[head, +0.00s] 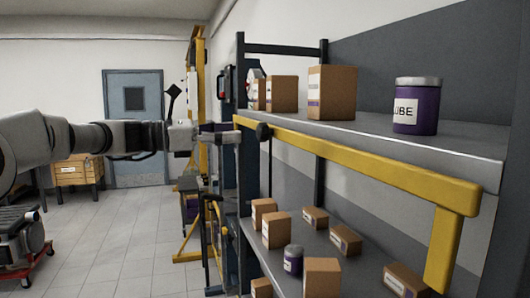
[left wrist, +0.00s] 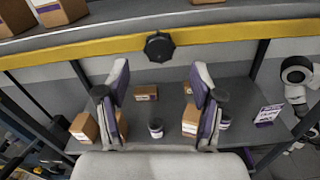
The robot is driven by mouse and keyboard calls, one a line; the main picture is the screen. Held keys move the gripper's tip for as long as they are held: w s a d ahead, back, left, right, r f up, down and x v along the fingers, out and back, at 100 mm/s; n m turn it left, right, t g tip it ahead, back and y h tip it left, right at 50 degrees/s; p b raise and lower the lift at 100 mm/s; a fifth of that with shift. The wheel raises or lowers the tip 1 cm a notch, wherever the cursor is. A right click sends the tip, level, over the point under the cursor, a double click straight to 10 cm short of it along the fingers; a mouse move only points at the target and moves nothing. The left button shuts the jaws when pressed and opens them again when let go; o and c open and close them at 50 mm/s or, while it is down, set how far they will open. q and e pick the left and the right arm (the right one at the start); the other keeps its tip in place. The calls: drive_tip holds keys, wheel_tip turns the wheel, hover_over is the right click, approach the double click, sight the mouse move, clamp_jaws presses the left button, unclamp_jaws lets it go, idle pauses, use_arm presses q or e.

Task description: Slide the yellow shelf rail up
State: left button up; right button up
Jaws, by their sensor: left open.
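The yellow shelf rail (head: 365,165) runs along the front edge of the upper shelf, with a short leg hanging down at its near end. It also crosses the top of the left wrist view (left wrist: 235,33). My right gripper is not seen.
The upper shelf (head: 450,137) holds cardboard boxes (head: 332,92) and a purple lube can (head: 416,108). The lower shelf holds several small boxes (head: 276,230) and a purple can (head: 293,259). A yellow frame (head: 200,80) stands behind my gripper.

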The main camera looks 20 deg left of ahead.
sight(258, 132)
use_arm(q)
drive_tip(key=p+x, duration=0.2)
drive_tip(key=x, duration=0.5)
drive_tip(key=shift+w+d+f, duration=0.1)
drive_tip(key=shift+w, duration=0.15)
drive_tip(key=shift+w+d+f, duration=0.1)
drive_tip(key=shift+w+d, duration=0.05)
drive_tip(key=shift+d, duration=0.15)
drive_tip(key=shift+a, duration=0.1)
